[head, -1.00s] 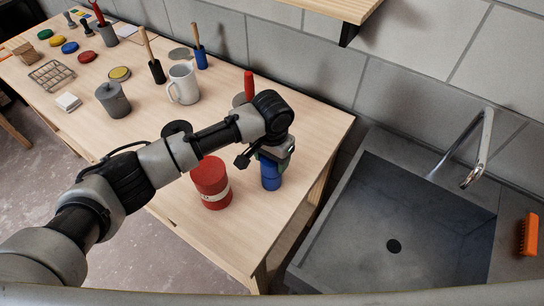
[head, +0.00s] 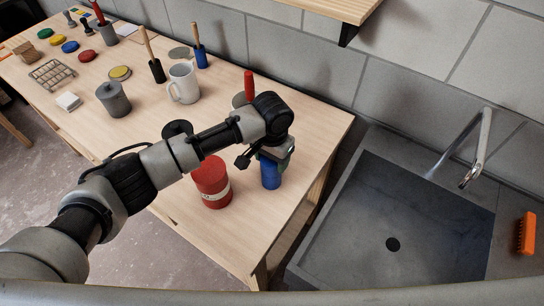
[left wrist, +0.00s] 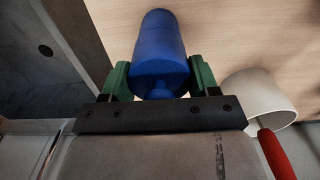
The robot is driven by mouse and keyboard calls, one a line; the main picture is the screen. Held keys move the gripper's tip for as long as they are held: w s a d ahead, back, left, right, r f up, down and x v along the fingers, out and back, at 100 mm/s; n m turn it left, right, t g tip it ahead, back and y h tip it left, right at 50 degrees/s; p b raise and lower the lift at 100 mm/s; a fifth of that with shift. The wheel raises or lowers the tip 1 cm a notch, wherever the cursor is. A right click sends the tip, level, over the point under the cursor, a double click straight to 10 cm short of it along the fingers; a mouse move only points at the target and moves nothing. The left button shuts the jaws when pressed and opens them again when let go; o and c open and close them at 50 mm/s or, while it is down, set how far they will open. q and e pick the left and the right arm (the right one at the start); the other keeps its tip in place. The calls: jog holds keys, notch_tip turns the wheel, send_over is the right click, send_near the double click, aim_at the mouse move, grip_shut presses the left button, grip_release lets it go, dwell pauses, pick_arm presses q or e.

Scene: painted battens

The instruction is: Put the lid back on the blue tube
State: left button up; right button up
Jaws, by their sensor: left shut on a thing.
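The blue tube (head: 271,178) stands upright near the table's right edge, just right of the red can. My left gripper (head: 271,160) points down over its top, and hides part of it. In the left wrist view the green fingers (left wrist: 160,78) are shut on the blue lid (left wrist: 160,66), one on each side, with its small knob toward the palm. The lid lines up with the tube body (left wrist: 158,25); I cannot tell whether it is fully seated. My right gripper is not in view.
The red can (head: 211,184) stands close to the left of the tube. A white mug (head: 184,84) and a red-handled tool (head: 249,86) are behind. The sink (head: 400,215) lies beyond the table's right edge.

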pick_arm(q)
jog(key=shift+p, duration=0.45)
dwell(0.5)
jog(key=o, duration=1.2)
jog(key=shift+c, duration=0.2)
